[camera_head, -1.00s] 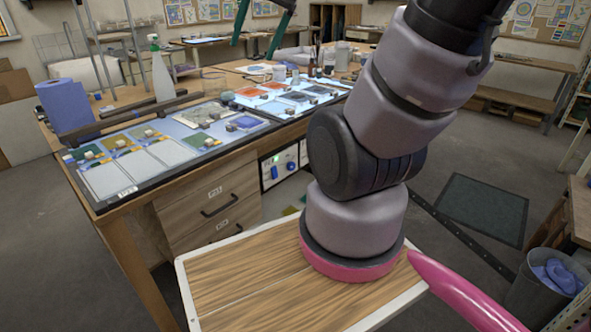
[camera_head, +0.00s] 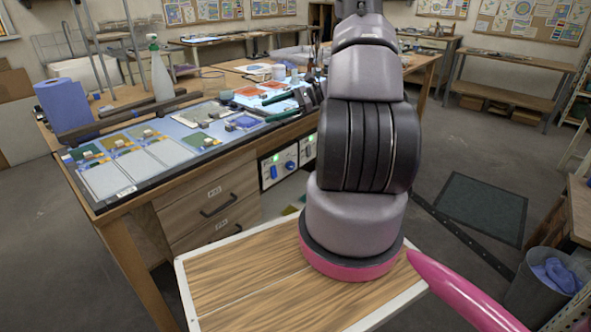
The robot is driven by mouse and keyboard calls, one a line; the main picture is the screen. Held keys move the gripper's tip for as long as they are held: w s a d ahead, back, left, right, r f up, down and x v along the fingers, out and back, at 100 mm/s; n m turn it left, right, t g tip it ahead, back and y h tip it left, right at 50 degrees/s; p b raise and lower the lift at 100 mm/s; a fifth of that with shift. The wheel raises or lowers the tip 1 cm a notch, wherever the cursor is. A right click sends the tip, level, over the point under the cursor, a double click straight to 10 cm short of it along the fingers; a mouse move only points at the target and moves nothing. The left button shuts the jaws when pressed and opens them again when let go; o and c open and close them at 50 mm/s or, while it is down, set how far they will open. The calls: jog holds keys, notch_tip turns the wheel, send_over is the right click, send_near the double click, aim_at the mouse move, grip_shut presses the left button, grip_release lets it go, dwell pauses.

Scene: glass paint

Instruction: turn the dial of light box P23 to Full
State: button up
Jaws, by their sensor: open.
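Under the table's right part, light box units with white fronts show blue dials, one at the left (camera_head: 273,171) and one to its right (camera_head: 290,165). Small green lights glow above the dials. I cannot read their labels or settings, so I cannot tell which is P23. My arm hides whatever lies further right along the table's front.
The work table (camera_head: 135,200) carries glass panels, small blocks, a spray bottle (camera_head: 160,70) and a blue roll (camera_head: 64,105). Wooden drawers (camera_head: 208,200) stand left of the light boxes. A bin (camera_head: 545,285) stands at the right. The floor right of my arm is mostly clear.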

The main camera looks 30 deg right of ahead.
jog(key=d+f+m+t+h, duration=0.1)
jog(key=d+f+m+t, duration=0.7)
jog(key=f, duration=0.7)
jog(key=m+t+h, duration=0.3)
jog(key=m+h, duration=0.3)
send_near(293, 167)
jog(key=x, duration=0.8)
jog(key=shift+w+a+r, duration=0.15)
grip_shut()
